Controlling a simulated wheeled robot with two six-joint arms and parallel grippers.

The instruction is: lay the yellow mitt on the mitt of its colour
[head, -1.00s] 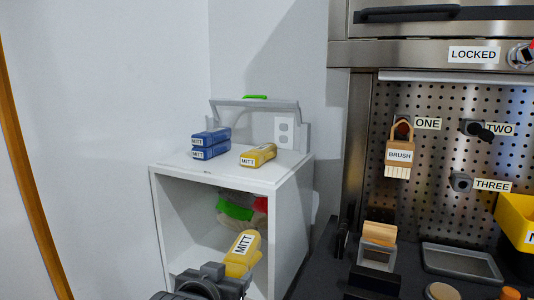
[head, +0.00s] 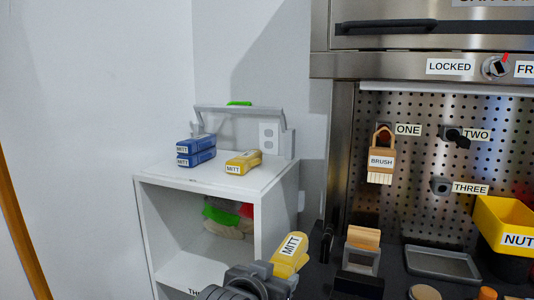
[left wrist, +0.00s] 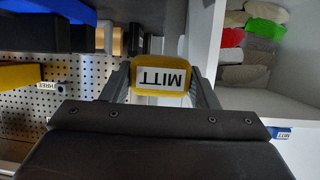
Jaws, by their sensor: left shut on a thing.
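My left gripper (head: 262,277) is shut on a yellow mitt (head: 290,255) with a MITT label, held in front of the white cabinet's right side. The held mitt also shows in the left wrist view (left wrist: 160,78), between the two fingers (left wrist: 160,92). My right gripper is not in view.
The cabinet's open shelf holds green, red and beige items (head: 225,215). A grey rail (head: 240,109) stands along the top's back. To the right are a pegboard with a hanging brush (head: 381,160), a grey tray (head: 442,264) and a yellow bin (head: 505,218).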

